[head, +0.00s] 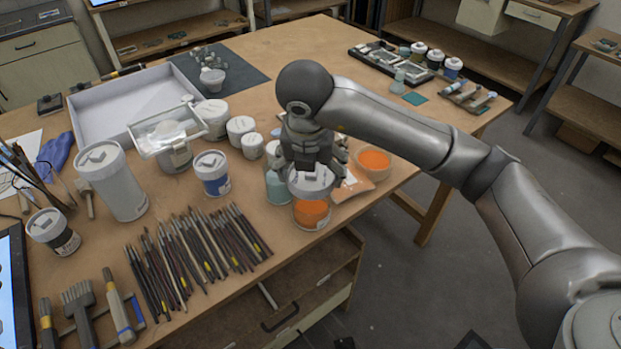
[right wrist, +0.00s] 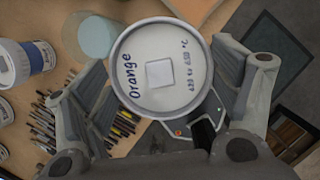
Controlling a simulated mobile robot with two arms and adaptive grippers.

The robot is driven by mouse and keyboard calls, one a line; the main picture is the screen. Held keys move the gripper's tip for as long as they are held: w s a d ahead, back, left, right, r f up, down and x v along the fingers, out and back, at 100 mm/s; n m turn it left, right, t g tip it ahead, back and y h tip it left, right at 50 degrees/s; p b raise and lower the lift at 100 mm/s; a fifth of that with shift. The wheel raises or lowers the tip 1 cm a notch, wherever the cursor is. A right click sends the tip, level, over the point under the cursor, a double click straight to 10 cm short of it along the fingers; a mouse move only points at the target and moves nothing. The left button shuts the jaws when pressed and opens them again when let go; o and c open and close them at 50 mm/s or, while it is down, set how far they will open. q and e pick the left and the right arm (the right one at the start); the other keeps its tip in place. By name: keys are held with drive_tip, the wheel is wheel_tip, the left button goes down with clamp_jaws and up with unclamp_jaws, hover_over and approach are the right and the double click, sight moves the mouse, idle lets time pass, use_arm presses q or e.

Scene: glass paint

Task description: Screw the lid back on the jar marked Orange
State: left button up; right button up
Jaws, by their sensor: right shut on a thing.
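The jar marked Orange (head: 312,213) is clear with orange contents and stands upright near the table's front right edge. Its white lid (head: 308,181) sits on the jar's top, and I cannot tell how tight it is. In the right wrist view the lid (right wrist: 150,85) faces me, with "Orange", a temperature range and a square raised knob. My right gripper (head: 312,168) points down from above, its fingers on either side of the lid and shut on it. The gripper's fingers partly hide the lid in the head view. My left gripper is not in view.
A pale teal jar (head: 278,188) stands close on the left, and an open dish of orange (head: 374,161) on the right. A blue-labelled jar (head: 212,172) and a row of brushes (head: 197,252) lie further left. The table edge is just in front.

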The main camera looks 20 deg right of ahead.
drive_tip(key=shift+n, duration=0.6)
drive_tip(key=n, duration=0.2)
drive_tip(key=n+y+p, duration=0.1)
drive_tip(key=n, duration=0.1)
drive_tip(key=n+y, duration=0.1)
drive_tip(key=n, duration=0.1)
drive_tip(key=shift+d+f, duration=0.15)
drive_tip(key=shift+f, duration=0.15)
drive_tip(key=n+y+p, duration=0.1)
drive_tip(key=n, duration=0.3)
drive_tip(key=shift+d+f, duration=0.1)
drive_tip(key=shift+f, duration=0.05)
drive_tip(key=n+y+p, duration=0.1)
drive_tip(key=n, duration=0.2)
drive_tip(key=shift+f+n+g, duration=0.15)
drive_tip(key=shift+n+g, duration=0.15)
drive_tip(key=shift+g, duration=0.1)
wheel_tip(320, 180, down, 3)
drive_tip(key=b, duration=0.3)
drive_tip(key=shift+f+b, duration=0.2)
drive_tip(key=shift+b, duration=0.1)
drive_tip(key=shift+b, duration=0.7)
drive_tip(key=shift+f+b, duration=0.9)
drive_tip(key=shift+b, duration=0.5)
idle(1.0)
